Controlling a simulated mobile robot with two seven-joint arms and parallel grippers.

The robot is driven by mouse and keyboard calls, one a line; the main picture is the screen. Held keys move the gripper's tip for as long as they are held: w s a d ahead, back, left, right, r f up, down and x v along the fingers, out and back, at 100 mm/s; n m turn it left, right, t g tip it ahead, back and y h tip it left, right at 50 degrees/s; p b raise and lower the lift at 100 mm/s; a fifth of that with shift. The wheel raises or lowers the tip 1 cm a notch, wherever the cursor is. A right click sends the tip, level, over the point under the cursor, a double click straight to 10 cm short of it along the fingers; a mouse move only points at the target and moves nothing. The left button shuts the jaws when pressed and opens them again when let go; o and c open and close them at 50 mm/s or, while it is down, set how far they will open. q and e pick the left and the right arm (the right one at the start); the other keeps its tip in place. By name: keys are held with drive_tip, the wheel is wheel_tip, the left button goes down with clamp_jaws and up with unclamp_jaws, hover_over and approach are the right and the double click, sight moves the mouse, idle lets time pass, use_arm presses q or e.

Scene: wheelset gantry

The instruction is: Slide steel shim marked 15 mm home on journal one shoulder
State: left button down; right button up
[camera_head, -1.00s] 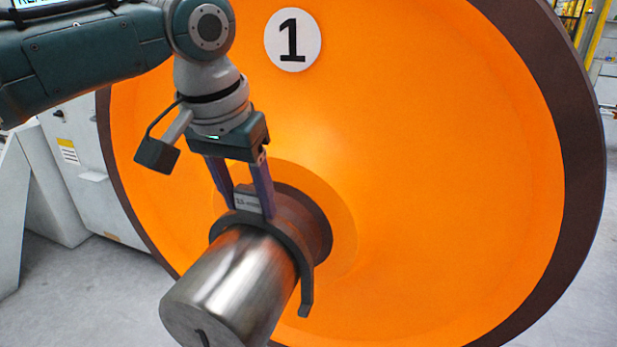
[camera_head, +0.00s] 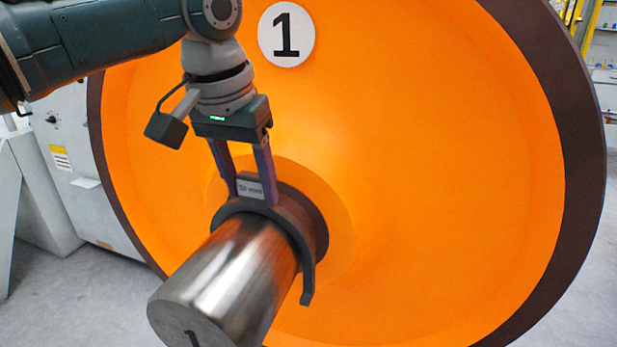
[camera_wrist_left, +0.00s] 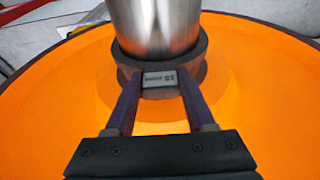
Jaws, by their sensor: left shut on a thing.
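The steel shim (camera_head: 304,262) is a dark grey open-ended fork with a small light label on its tab. The label's number is too blurred to read surely. It straddles the bare steel journal (camera_head: 232,278), whose end face is marked 1. Behind it is the dark brown shoulder (camera_head: 311,218); I cannot tell whether they touch. My left gripper (camera_head: 251,196) is above the journal, its purple fingers shut on the shim's tab. In the left wrist view the fingers (camera_wrist_left: 159,84) sit either side of the label, with the journal (camera_wrist_left: 155,25) beyond. My right gripper is out of view.
The large orange wheel disc (camera_head: 430,170) with a dark rim fills the background and bears a round white plate (camera_head: 286,34) marked 1. Grey cabinets (camera_head: 70,165) stand at the left. Open floor shows at lower left.

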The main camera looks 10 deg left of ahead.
use_arm(q)
drive_tip(key=shift+w, duration=0.2)
drive_tip(key=shift+c, duration=0.8)
unclamp_jaws()
drive_tip(key=shift+s, duration=0.1)
drive_tip(key=v, duration=1)
